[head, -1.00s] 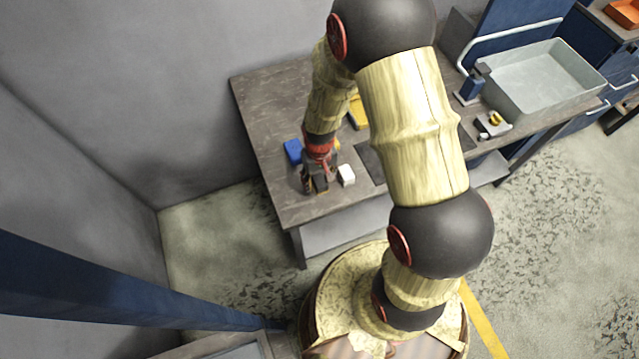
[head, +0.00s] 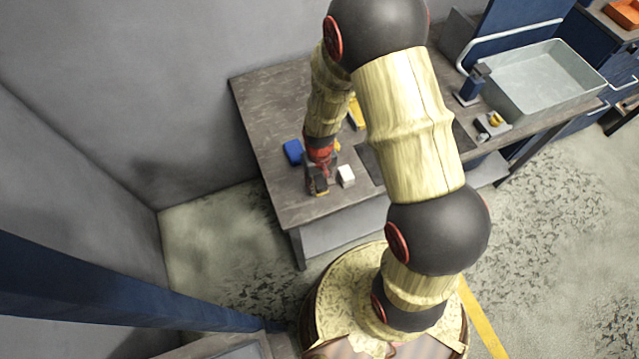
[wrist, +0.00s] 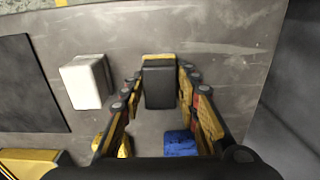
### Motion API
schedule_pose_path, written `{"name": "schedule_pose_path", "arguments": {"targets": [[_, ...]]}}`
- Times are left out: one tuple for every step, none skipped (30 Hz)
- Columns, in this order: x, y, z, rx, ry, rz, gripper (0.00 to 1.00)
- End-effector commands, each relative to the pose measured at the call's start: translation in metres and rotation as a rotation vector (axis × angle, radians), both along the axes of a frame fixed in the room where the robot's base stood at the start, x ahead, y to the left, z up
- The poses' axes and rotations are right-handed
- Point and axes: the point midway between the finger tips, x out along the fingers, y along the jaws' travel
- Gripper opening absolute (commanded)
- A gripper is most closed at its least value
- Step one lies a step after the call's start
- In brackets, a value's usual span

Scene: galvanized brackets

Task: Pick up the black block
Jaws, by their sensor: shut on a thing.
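The black block (wrist: 160,88) stands out between the two fingers of my gripper (wrist: 161,76) in the wrist view, with a yellowish strip along its far edge. My gripper is shut on it, one finger along each side. In the head view my gripper (head: 318,186) points down at the near left part of the grey worktable (head: 262,100). The fingers and wrist largely hide the block there, and I cannot tell whether it touches the tabletop.
A white block (head: 346,175) is close to the right of my gripper. A blue block (head: 293,152) lies behind it to the left. A yellow thing (head: 356,112) is partly hidden by my arm. A grey bin (head: 545,80) stands farther right.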

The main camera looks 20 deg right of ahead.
Motion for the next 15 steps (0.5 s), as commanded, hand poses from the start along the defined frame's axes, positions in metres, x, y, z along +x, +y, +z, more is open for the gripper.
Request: {"name": "schedule_pose_path", "arguments": {"targets": [[0.0001, 0.0000, 0.0001, 0.000, 0.000, 0.000, 0.16], [0.0001, 0.0000, 0.0001, 0.000, 0.000, 0.000, 0.14], [0.0001, 0.0000, 0.0001, 0.000, 0.000, 0.000, 0.12], [0.0001, 0.0000, 0.0001, 0.000, 0.000, 0.000, 0.10], [0.0001, 0.0000, 0.0001, 0.000, 0.000, 0.000, 0.08], [0.0001, 0.0000, 0.0001, 0.000, 0.000, 0.000, 0.06], [0.0002, 0.0000, 0.0002, 0.000, 0.000, 0.000, 0.06], [0.0002, 0.0000, 0.0002, 0.000, 0.000, 0.000, 0.02], [0.0002, 0.0000, 0.0002, 0.000, 0.000, 0.000, 0.01], [0.0002, 0.0000, 0.0002, 0.000, 0.000, 0.000, 0.01], [0.0002, 0.0000, 0.0002, 0.000, 0.000, 0.000, 0.01], [0.0002, 0.0000, 0.0002, 0.000, 0.000, 0.000, 0.01], [0.0002, 0.0000, 0.0005, 0.000, -0.001, 0.000, 0.01], [0.0003, 0.0000, 0.0010, 0.000, -0.001, 0.000, 0.01], [0.0004, 0.0000, 0.0020, 0.000, -0.001, 0.000, 0.01]]}}
